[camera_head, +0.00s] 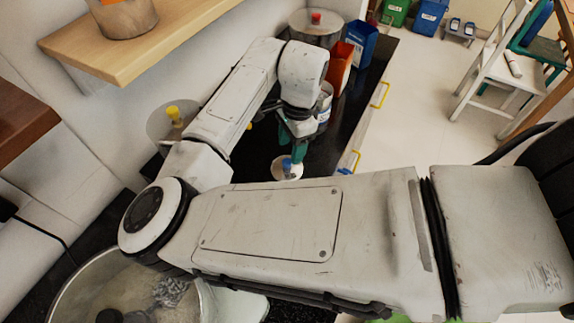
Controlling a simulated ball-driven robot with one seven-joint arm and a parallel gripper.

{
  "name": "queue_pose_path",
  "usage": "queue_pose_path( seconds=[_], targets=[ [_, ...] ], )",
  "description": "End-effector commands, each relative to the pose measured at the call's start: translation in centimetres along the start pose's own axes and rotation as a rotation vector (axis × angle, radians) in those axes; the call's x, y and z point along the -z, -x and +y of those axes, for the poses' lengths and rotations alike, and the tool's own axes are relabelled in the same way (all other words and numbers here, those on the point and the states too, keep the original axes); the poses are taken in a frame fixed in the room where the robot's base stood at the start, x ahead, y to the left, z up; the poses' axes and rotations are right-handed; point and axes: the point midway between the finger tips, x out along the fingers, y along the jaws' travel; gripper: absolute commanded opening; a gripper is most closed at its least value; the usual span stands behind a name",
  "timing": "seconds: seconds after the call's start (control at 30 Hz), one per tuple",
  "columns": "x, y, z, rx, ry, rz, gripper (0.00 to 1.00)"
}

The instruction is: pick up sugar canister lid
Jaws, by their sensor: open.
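My gripper (292,150), with green fingers, points down over the dark counter near the picture's middle. It is open. A small round pale lid (281,173) with a blue knob is right below the fingertips; I cannot tell whether they touch it. Two other lids show: a round one with a yellow knob (173,115) at the left, partly hidden by my arm, and a round one with a red knob (316,18) at the far end. No label shows which is the sugar canister's lid.
A blue box (361,38), an orange container (341,66) and a white can (325,102) stand beyond my gripper. A wooden shelf (135,52) juts out at upper left. A large pot (80,278) is at lower left.

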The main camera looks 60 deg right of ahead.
Motion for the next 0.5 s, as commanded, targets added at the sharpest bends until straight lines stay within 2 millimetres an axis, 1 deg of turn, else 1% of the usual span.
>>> queue_pose_path(
  seconds=[0.2, 0.3, 0.4, 0.5],
  targets=[
    [-0.5, -3.1, 0.2, -0.004, 0.002, -0.002, 0.57],
    [-0.5, -4.1, 0.1, -0.001, 0.001, -0.002, 0.57],
    [-0.5, -4.6, 0.1, -0.001, 0.000, -0.002, 0.57],
    [-0.5, -4.6, 0.1, 0.000, 0.000, -0.002, 0.57]
  ],
)
